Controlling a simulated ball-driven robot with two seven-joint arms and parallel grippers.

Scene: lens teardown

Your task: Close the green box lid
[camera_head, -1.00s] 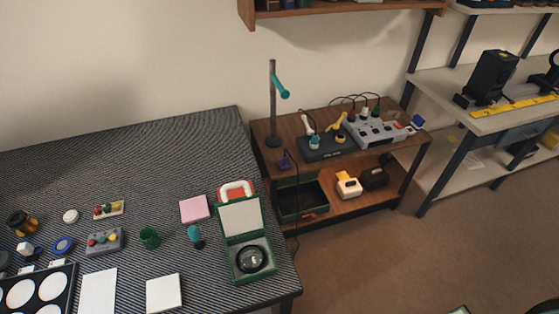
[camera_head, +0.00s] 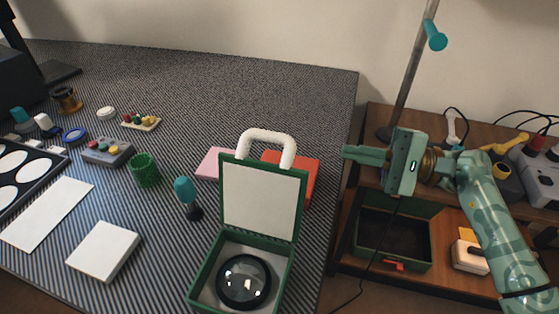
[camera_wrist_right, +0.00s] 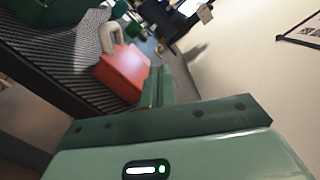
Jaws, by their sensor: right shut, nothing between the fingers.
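The green box (camera_head: 200,285) stands near the table's right edge with its lid (camera_head: 260,200) open and upright. The lid has a pale inner face. A dark round lens (camera_head: 243,281) lies inside the box. My right gripper (camera_head: 346,152) is shut and empty, to the right of the lid and apart from it, pointing left. In the right wrist view the shut fingers (camera_wrist_right: 158,84) show beside a red-orange block. A bit of green at the upper left (camera_wrist_right: 50,12) may be the box. My left gripper is not in view.
A red-orange block (camera_head: 311,170) and a white arched handle (camera_head: 266,136) are behind the lid. A pink pad (camera_head: 210,162), a teal-handled tool (camera_head: 185,192), a green cup (camera_head: 145,170) and a white pad (camera_head: 104,252) lie to the left. A pole (camera_head: 412,70) stands on the brown shelf at right.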

